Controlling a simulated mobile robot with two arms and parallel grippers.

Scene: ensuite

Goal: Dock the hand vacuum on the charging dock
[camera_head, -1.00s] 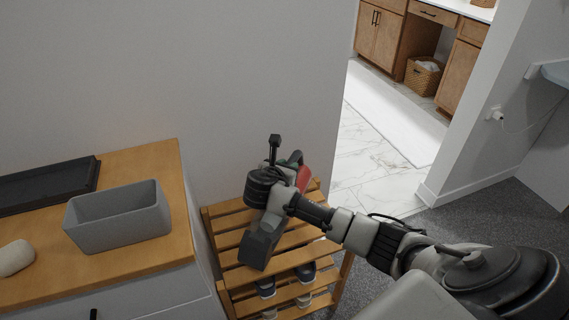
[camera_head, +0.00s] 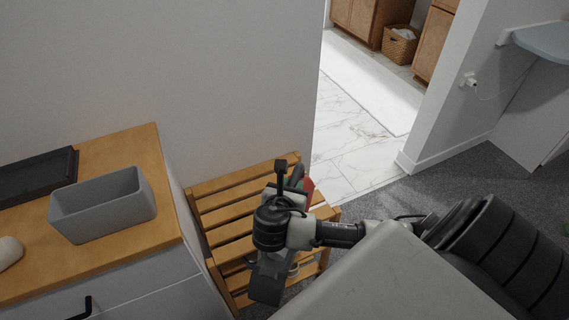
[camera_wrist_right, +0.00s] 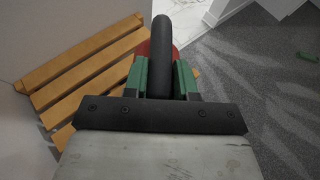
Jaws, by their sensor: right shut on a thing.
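The hand vacuum shows only in part. Its red body (camera_head: 308,186) and black handle peek out beyond my right gripper (camera_head: 292,182) in the head view. In the right wrist view the black handle (camera_wrist_right: 162,45) stands between the green fingers of my right gripper (camera_wrist_right: 160,78), which is shut on it, with a bit of red behind. The gripper holds the vacuum above the slatted wooden rack. Most of the vacuum's body is hidden. I cannot make out the charging dock in either view. My left gripper is not in view.
The slatted rack (camera_head: 222,200) stands against the wall, beside a dresser (camera_head: 120,262) with a grey bin (camera_head: 105,210) and black tray (camera_head: 40,178). A plug with a cord (camera_head: 469,80) sits on the right wall, near a pale blue surface (camera_head: 545,42). Carpet (camera_head: 455,178) lies open at right.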

